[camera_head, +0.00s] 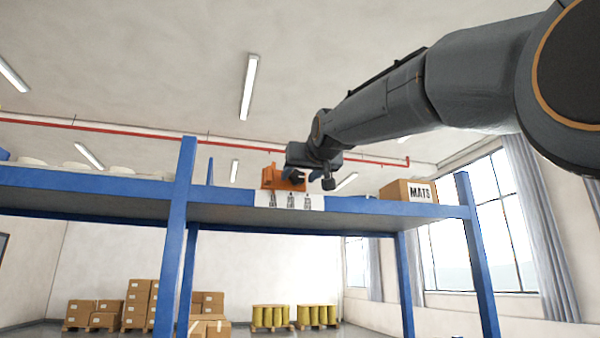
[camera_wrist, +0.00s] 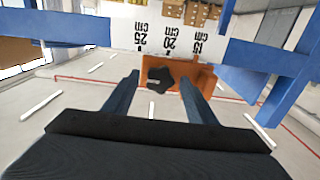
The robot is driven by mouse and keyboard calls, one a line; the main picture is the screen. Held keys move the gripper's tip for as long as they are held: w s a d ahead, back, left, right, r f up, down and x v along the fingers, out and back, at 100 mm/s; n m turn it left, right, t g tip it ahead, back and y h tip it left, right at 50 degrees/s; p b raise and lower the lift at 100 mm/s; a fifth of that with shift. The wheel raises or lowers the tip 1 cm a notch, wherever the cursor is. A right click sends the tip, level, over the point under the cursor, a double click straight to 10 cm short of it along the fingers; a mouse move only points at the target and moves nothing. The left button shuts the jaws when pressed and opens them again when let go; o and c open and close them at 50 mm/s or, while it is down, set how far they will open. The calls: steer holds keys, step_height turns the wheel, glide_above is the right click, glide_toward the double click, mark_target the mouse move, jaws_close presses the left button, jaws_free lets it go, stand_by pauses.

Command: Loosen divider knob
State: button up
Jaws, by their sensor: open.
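The divider is an orange block (camera_head: 270,178) on the upper shelf of the blue rack, above a white label strip; the wrist view also shows it (camera_wrist: 205,78). Its black lobed knob (camera_wrist: 160,86) faces the wrist camera. My gripper (camera_wrist: 159,78) is open, with one finger on each side of the knob and a visible gap to each. I cannot tell how far the fingertips reach along the knob. In the head view my gripper (camera_head: 310,176) is at the divider's right side and partly covers it, and the knob is hard to make out there.
The white strip (camera_head: 290,201) carries printed marks on the shelf's front edge. A brown MATS box (camera_head: 408,191) stands on the shelf to the right. Blue uprights (camera_head: 180,230) flank this bay. Stacked cartons (camera_head: 137,303) and yellow rolls (camera_head: 270,316) are far behind.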

steer(key=c, duration=1.1)
steer(key=shift+n, duration=0.3)
steer(key=n+b, duration=0.1)
steer(key=n, duration=0.3)
steer(key=n+b, duration=0.1)
steer(key=n, duration=0.3)
steer(key=shift+d+n, duration=0.1)
steer(key=shift+n, duration=0.3)
steer(key=n+b, duration=0.1)
steer(key=n, duration=0.3)
steer(key=shift+n, duration=2.2)
